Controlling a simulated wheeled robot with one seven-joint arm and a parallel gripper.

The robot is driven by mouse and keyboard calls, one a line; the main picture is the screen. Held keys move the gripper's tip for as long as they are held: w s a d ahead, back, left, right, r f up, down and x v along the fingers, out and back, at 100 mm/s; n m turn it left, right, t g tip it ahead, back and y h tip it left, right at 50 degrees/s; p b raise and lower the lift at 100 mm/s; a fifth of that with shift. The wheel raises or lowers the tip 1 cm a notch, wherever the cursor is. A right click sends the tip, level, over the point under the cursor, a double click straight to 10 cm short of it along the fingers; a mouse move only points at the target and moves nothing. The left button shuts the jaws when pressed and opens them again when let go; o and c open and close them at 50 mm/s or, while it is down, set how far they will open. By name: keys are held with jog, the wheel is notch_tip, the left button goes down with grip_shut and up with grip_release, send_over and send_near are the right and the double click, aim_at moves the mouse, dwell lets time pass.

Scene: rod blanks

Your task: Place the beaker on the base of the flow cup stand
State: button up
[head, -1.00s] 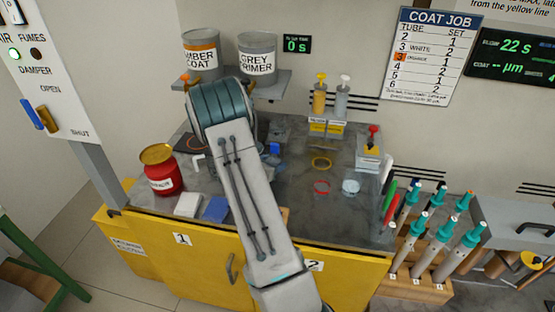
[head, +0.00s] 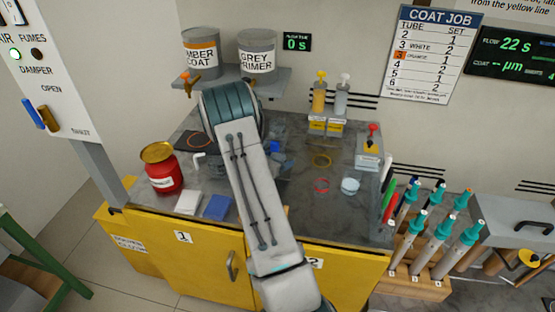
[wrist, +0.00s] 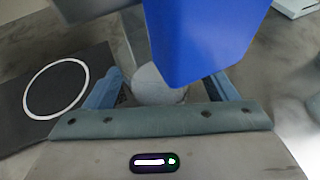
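In the wrist view, the two blue fingers of my gripper (wrist: 165,88) stand spread apart. A pale round thing, perhaps the beaker (wrist: 157,84), lies between them in the picture, with a gap visible on its left side. Its right side is partly covered by a large blue block-like part (wrist: 200,35) close to the camera, which may belong to the flow cup stand. I cannot tell whether the pale thing rests on a base. In the head view, my arm hides the gripper; a small blue part (head: 275,147) shows just right of the arm.
A dark mat with a white ring (wrist: 55,90) lies left of the gripper. On the bench (head: 335,220) are a red tin (head: 161,170), white and blue blocks, coloured rings and a clear round dish (head: 350,186). A shelf with two large cans (head: 257,52) stands behind my arm.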

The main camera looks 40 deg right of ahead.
jog(key=shift+r, duration=0.15)
jog(key=b+v, duration=0.1)
jog(key=v, duration=1.1)
jog(key=s+a+r+m+g+y, duration=0.2)
jog(key=s+a+r+m, duration=0.1)
jog(key=s+r+m, duration=0.25)
jog(key=s+a+r+m+g+y, duration=0.2)
jog(key=s+a+r+m, duration=0.25)
jog(key=s+m, duration=0.25)
jog(key=s+a+r+m+t+y, duration=0.1)
jog(key=s+a+r+m+y, duration=0.2)
jog(key=a, duration=0.5)
jog(key=s+a+r+m+t+y, duration=0.1)
jog(key=s+a+r+m+y, duration=0.2)
jog(key=s+a+m+y, duration=0.2)
jog(key=s+a+m, duration=0.1)
jog(key=s+a, duration=0.2)
jog(key=shift+a+r+t+y, duration=0.3)
jog(key=shift+t+y, duration=0.1)
jog(key=shift+s, duration=0.1)
